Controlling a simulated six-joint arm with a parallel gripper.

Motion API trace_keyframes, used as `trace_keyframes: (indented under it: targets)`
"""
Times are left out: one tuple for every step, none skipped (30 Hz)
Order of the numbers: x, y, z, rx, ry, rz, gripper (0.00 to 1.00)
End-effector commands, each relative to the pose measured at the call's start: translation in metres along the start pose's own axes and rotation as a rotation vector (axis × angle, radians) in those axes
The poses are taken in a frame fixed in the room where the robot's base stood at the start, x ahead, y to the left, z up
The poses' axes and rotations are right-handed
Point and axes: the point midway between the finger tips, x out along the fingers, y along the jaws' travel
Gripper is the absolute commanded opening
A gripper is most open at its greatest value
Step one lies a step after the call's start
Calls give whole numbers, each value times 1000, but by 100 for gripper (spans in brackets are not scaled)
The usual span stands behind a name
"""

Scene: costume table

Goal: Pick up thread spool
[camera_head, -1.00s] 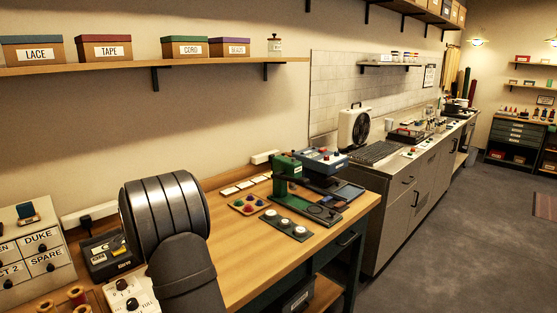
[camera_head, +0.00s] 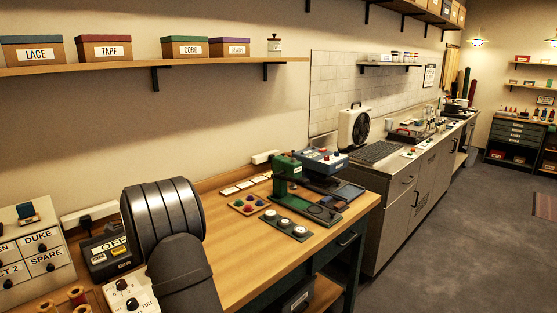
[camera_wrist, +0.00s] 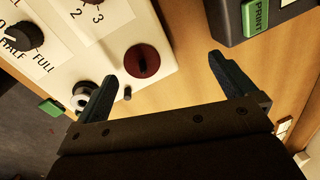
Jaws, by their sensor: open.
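Several thread spools with reddish thread (camera_head: 77,296) stand at the bottom left of the head view, partly cut off by the frame edge. I cannot make out a spool for certain in the wrist view. My gripper (camera_wrist: 162,68) is open, with its two dark fingers spread wide and nothing between them but panel edge and wood tabletop. It hangs over the white control panel (camera_wrist: 110,45), near a dark red round knob (camera_wrist: 141,60). In the head view my arm hides the gripper.
A white dial box (camera_head: 130,295) and a dark device (camera_head: 104,256) with an OFF label stand beside my arm. Its green PRINT button (camera_wrist: 263,15) shows in the wrist view. A labelled drawer cabinet (camera_head: 32,250) stands left. A green press (camera_head: 285,175) is farther right.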

Motion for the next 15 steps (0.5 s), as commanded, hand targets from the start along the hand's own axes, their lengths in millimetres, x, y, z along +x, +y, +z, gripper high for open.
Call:
trace_keyframes:
  targets:
    - [0,0,0,18,1,6,100]
    - [0,1,0,28,1,10,100]
    - [0,1,0,39,2,14,100]
    - [0,2,0,46,2,17,100]
    - [0,2,0,51,2,19,100]
    - [0,2,0,56,3,21,100]
    - [0,2,-1,59,3,22,100]
    - [0,2,-1,61,3,22,100]
    - [0,2,0,62,3,23,100]
    - [0,2,-1,62,3,23,100]
    - [0,2,-1,62,3,23,100]
    - [0,2,-1,62,3,22,100]
    - [0,2,-1,62,3,22,100]
    - [0,2,-1,61,3,22,100]
    - [0,2,-1,61,3,22,96]
